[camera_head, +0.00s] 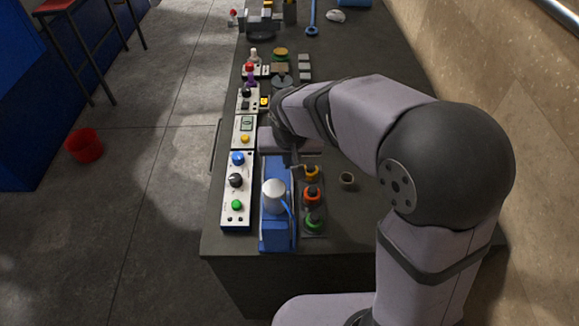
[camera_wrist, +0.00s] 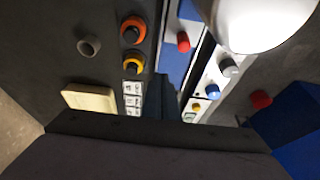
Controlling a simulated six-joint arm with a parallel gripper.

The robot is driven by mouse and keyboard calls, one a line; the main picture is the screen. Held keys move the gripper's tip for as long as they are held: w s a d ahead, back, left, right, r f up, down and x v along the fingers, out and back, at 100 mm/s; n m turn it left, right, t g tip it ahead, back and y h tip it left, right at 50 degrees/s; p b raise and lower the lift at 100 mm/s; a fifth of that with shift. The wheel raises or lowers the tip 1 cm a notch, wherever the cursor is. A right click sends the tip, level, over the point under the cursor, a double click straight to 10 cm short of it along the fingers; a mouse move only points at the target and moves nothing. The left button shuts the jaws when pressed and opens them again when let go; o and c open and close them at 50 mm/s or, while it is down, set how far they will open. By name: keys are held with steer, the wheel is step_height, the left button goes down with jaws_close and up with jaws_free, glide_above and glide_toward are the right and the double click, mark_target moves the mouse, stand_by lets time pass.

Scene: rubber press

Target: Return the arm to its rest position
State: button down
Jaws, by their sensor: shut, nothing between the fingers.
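My gripper (camera_head: 296,160) hangs below my wrist, above the rear end of a blue press (camera_head: 277,236) with a white cylinder (camera_head: 275,195). In the wrist view my gripper (camera_wrist: 160,97) shows as dark narrow fingers close together, shut and empty. My arm bends over the bench from the right. My wrist hides part of the bench behind the press.
Left of the press is a control panel (camera_head: 237,190) with coloured knobs. Right of it are orange (camera_head: 311,195) and green (camera_head: 314,222) round pieces and a small cup (camera_head: 347,180). A red bucket (camera_head: 84,146) stands on the floor. The bench's front right is clear.

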steer(key=shift+s+r, duration=0.25)
steer(key=shift+r, duration=0.45)
steer(key=s+d+f+g, duration=0.2)
steer(key=s+d+f, duration=0.1)
steer(key=s+d, duration=0.4)
steer(key=s+d+f+g, duration=0.2)
steer(key=s+d, duration=0.4)
steer(key=s, duration=0.5)
steer(key=shift+d+f, duration=0.4)
steer(key=shift+f, duration=0.5)
stand_by(0.9)
